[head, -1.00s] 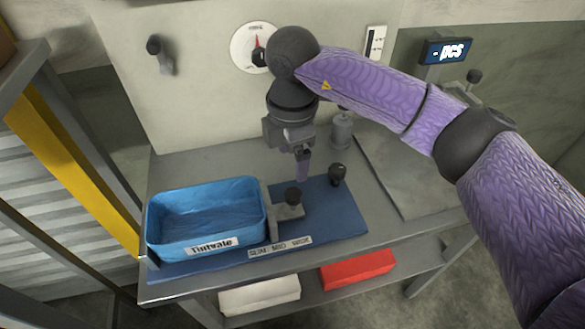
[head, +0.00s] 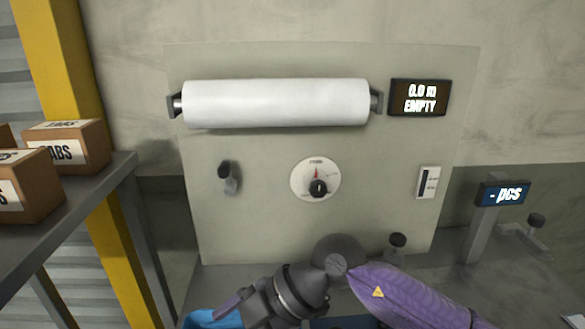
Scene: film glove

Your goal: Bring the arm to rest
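My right arm comes in from the bottom right in purple covering, bent at a dark joint low in the head view. My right gripper (head: 232,303) is at the bottom, left of centre, pointing left and down. My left arm and gripper are out of view.
An upright panel (head: 270,215) carries a white roll (head: 275,103), a dial (head: 316,179), a lever (head: 228,178) and a switch (head: 428,182). A display (head: 418,97) reads "0.0 m EMPTY"; another (head: 502,194) reads "- pcs". Cardboard boxes (head: 70,146) stand on a left shelf (head: 85,190).

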